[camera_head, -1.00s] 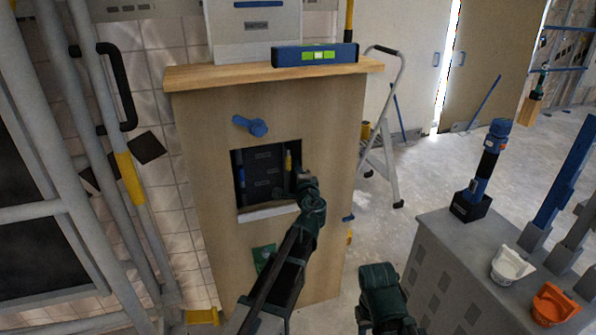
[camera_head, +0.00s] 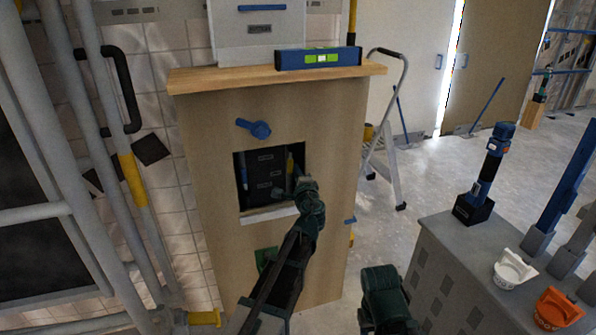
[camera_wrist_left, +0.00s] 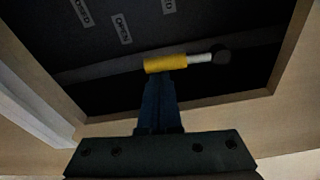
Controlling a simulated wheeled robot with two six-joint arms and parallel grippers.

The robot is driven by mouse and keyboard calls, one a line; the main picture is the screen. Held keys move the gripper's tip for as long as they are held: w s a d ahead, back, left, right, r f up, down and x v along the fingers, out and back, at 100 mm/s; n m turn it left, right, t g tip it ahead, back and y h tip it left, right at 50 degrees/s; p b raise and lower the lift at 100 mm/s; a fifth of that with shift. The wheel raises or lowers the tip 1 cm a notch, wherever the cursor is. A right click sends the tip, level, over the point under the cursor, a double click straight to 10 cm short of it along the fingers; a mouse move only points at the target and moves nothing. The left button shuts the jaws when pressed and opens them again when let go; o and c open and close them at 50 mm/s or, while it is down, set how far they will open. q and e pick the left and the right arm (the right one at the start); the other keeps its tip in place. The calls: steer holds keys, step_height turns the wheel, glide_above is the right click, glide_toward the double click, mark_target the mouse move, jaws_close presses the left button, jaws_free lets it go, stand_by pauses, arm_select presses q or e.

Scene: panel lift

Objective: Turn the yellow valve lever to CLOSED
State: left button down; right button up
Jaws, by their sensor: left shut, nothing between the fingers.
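The yellow valve lever (camera_head: 290,163) sits inside the square opening of the wooden cabinet. In the left wrist view the lever (camera_wrist_left: 165,63) lies crosswise, its pale rod running right to a dark round hub. My left gripper (camera_head: 298,182) reaches into the opening. In the wrist view its shut, empty fingers (camera_wrist_left: 158,78) end at the lever's yellow sleeve; they look close to it or touching, and I cannot tell which. Labels reading OPEN (camera_wrist_left: 121,28) and, partly cut off, CLOSED (camera_wrist_left: 80,12) are on the dark back panel. My right gripper is not visible.
The wooden cabinet (camera_head: 222,230) frames the opening tightly. A blue handle (camera_head: 254,128) sticks out above it, and a blue level (camera_head: 318,58) lies on top. Grey pipes (camera_head: 82,150) stand left. A grey bench (camera_head: 450,265) is at right, with a stepladder (camera_head: 388,160) behind.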

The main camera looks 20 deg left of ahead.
arm_select(q)
steer(key=a+m, duration=0.1)
steer(key=s+a+m+p, duration=0.1)
steer(key=m, duration=0.1)
steer(key=shift+s+r, duration=0.1)
steer(key=shift+s, duration=0.1)
steer(key=s+a+r+m+g+p, duration=0.2)
steer(key=s+a+r+m+p, duration=0.1)
steer(key=m, duration=0.6)
steer(key=shift+a+r+y+p, duration=0.4)
steer(key=shift+a+p, duration=0.25)
steer(key=shift+p, duration=0.55)
